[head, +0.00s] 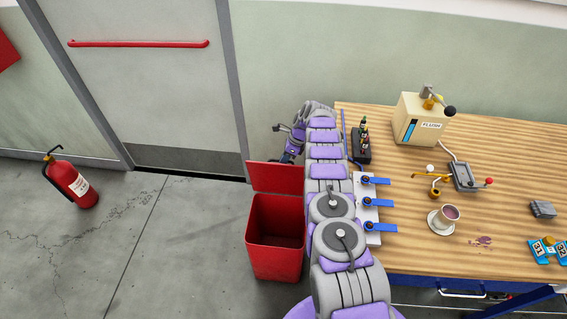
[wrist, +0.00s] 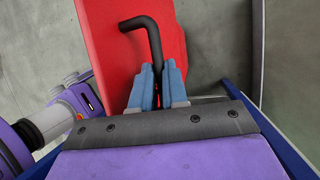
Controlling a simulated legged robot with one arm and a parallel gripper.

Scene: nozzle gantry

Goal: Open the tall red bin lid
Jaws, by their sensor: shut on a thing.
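The tall red bin (head: 276,238) stands on the floor left of the workbench, with its dark inside showing. Its red lid (head: 274,177) is raised at the back edge. In the wrist view the lid (wrist: 108,50) fills the upper middle, with a bent black handle (wrist: 146,25) on it. My gripper (wrist: 158,84) has its blue fingers close together at the lower end of this handle, shut on it. In the head view my gripper (head: 291,148) is partly hidden behind my arm, just above and behind the lid.
A fire extinguisher (head: 74,180) stands at left. A door (head: 140,75) is behind. The floor left of the bin is clear.

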